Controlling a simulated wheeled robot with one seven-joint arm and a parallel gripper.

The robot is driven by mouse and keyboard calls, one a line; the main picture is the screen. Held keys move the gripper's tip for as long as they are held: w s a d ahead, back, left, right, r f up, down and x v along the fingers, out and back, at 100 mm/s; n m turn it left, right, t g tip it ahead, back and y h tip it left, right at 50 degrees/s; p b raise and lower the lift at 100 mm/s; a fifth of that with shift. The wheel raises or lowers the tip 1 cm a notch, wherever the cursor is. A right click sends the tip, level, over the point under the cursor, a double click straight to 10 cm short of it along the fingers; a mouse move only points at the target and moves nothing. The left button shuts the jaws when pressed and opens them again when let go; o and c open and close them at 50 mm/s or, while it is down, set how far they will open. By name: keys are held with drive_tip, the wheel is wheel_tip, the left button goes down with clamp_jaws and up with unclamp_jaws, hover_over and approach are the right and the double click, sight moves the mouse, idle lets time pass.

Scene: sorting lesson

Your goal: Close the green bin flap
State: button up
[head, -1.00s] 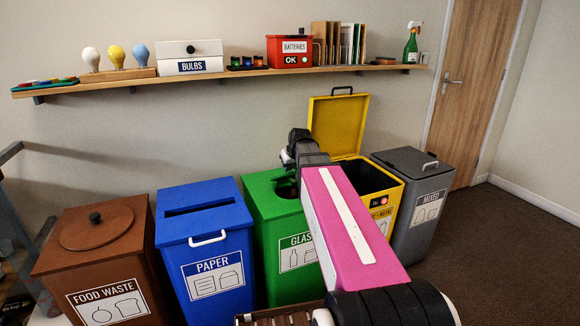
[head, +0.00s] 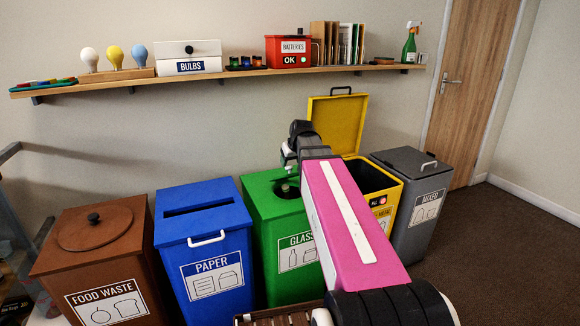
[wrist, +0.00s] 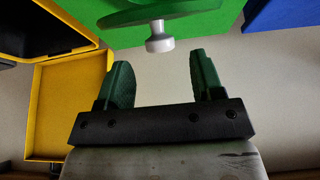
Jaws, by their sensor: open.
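The green GLASS bin (head: 262,215) stands between the blue and yellow bins. A round dark opening (head: 287,190) shows in its top, partly covered by my arm. In the wrist view a dark green round flap (wrist: 165,16) with a pale grey knob (wrist: 160,38) shows at the top edge against the brighter green bin (wrist: 212,18). How far the flap stands open is hard to tell. My gripper (head: 290,168) is above the back of the green bin. In the wrist view my gripper (wrist: 160,62) is open and empty, its green fingers apart, with the knob just beyond and between them.
The yellow bin (head: 390,202) at right has its lid (head: 338,120) raised, close to my gripper. The blue PAPER bin (head: 205,235) is at left, the brown FOOD WASTE bin (head: 95,250) farther left, the grey MIXED bin (head: 425,200) farthest right. A wall shelf (head: 220,75) runs behind.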

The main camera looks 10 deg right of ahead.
drive_tip(key=v, duration=0.6)
drive_tip(key=shift+s+r, duration=0.2)
drive_tip(key=c, duration=0.4)
drive_tip(key=w, duration=0.1)
drive_tip(key=w+r+g, duration=0.1)
drive_tip(key=shift+w+a, duration=0.1)
drive_tip(key=shift+w, duration=0.15)
clamp_jaws()
drive_tip(key=w+a+r+g+h, duration=0.1)
drive_tip(key=w+r+g, duration=0.3)
drive_tip(key=w+r, duration=0.15)
drive_tip(key=shift+s+f, duration=0.3)
drive_tip(key=shift+f, duration=1.85)
drive_tip(key=shift+s+f, duration=0.3)
drive_tip(key=shift+f, duration=1.8)
drive_tip(key=shift+s+f, duration=0.3)
drive_tip(key=shift+f, duration=1.85)
